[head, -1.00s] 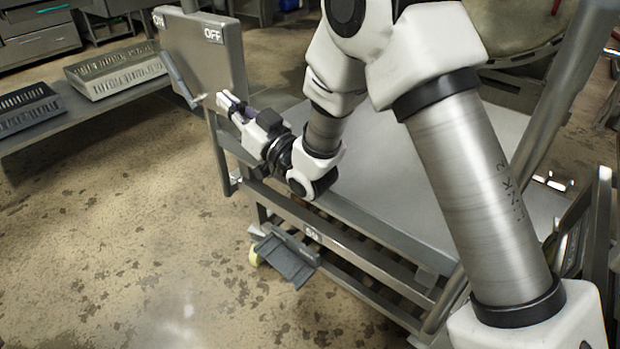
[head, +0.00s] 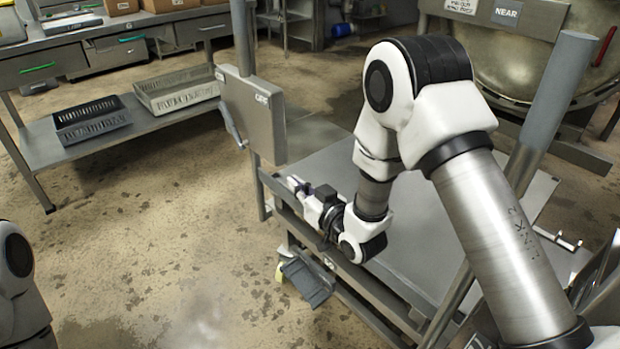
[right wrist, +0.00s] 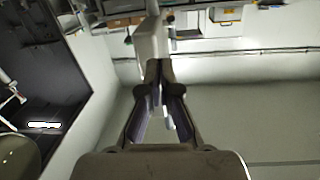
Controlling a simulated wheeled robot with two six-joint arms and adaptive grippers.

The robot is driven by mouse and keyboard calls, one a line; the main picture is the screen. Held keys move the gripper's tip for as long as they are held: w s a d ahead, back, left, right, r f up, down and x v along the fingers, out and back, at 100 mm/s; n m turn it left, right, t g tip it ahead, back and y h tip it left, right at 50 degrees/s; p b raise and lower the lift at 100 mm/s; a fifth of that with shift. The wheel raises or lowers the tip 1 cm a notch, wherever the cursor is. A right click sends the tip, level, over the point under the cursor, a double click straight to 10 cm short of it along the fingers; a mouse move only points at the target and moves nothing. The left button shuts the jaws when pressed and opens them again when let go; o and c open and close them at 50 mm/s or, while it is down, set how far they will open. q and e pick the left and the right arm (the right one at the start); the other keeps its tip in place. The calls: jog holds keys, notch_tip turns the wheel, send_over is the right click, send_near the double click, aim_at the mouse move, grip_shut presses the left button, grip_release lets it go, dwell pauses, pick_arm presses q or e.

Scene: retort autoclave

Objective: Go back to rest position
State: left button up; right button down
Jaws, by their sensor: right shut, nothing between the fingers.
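My right gripper (head: 297,185) is shut and empty. My right arm reaches in from the lower right, bent over the cart. Part of my left arm shows at the left edge; its gripper is out of view.
A lever (head: 233,128) hangs on the panel's left side, close to my right gripper. The retort vessel (head: 510,65) stands behind the cart. A low shelf (head: 55,155) holds a dark basket (head: 92,121) and a grey basket (head: 178,90). The floor at left is clear.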

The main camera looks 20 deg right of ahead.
pick_arm(q)
notch_tip(320, 180, up, 9)
jog(key=p, duration=0.7)
jog(key=shift+f, duration=0.15)
pick_arm(e)
jog(key=s+g, duration=0.1)
jog(key=s+f+g+h, duration=0.1)
jog(key=s, duration=0.1)
jog(key=s+d+g, duration=0.1)
jog(key=s, duration=0.1)
jog(key=shift+d+f+m, duration=0.1)
jog(key=shift+f+m, duration=0.3)
jog(key=s+d+f+m+g+h, duration=0.15)
jog(key=s+f+g, duration=0.35)
jog(key=s+f, duration=0.85)
jog(key=s+d+f+g+h, duration=0.1)
jog(key=s+f+g, duration=0.25)
jog(key=s, duration=0.45)
jog(key=s+d+f+g+h, duration=0.15)
jog(key=s+g, duration=0.25)
jog(key=s, duration=0.5)
pick_arm(q)
notch_tip(320, 180, up, 16)
jog(key=p, duration=1.6)
pick_arm(e)
notch_tip(320, 180, up, 16)
jog(key=s+g, duration=0.1)
jog(key=s, duration=0.1)
jog(key=shift+d+f, duration=0.15)
jog(key=shift+f, duration=0.05)
